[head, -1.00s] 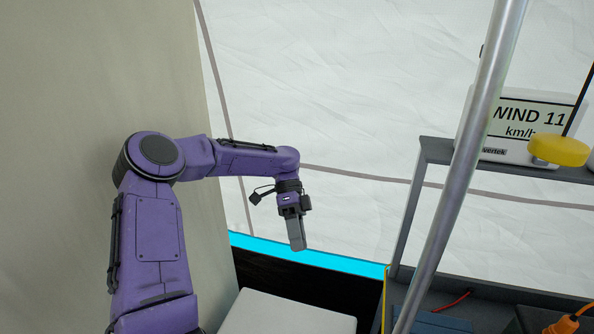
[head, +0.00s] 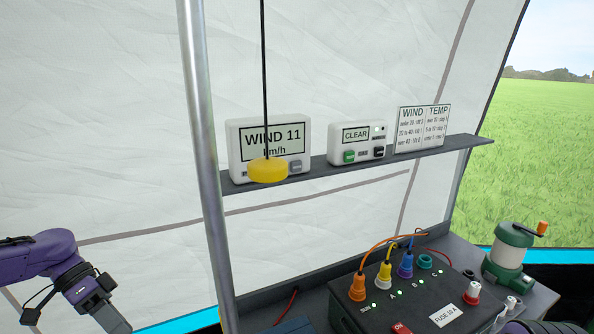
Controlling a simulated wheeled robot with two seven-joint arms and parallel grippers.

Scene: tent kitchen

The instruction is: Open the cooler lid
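No cooler or cooler lid shows in the head view now. My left gripper (head: 112,318) hangs from the purple arm at the bottom left, pointing down and right. Its fingers are seen from the side and reach close to the bottom edge, so whether they are open or shut is unclear. Nothing shows held in it.
A metal pole (head: 203,150) stands upright right of my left gripper. A shelf (head: 330,172) carries a wind display (head: 272,135) and a clear display (head: 357,142). A yellow disc (head: 267,170) hangs before it.

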